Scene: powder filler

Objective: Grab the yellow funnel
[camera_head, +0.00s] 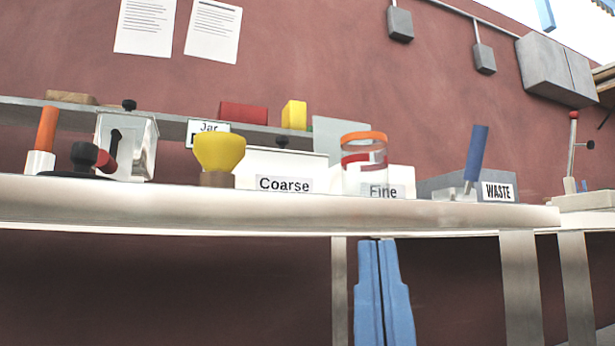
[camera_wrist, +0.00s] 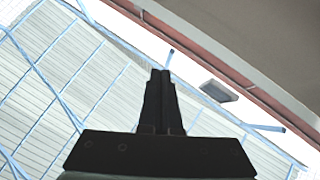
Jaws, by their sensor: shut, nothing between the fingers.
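The yellow funnel (camera_head: 219,151) stands upright on a small brown block (camera_head: 217,179) near the front edge of the bench, left of centre in the head view. My gripper (camera_wrist: 160,74) shows only in the wrist view, black, with its two fingers together and nothing between them. Behind it are the ceiling and the top of a wall. The funnel does not show in the wrist view, and my gripper does not show in the head view, so their distance apart cannot be told.
The bench edge (camera_head: 300,214) runs across the head view. Right of the funnel are a "Coarse" bin (camera_head: 284,170), a clear jar with an orange rim (camera_head: 364,138), and a "WASTE" box (camera_head: 499,191). Left are a metal device (camera_head: 141,150) and an orange-handled tool (camera_head: 46,128).

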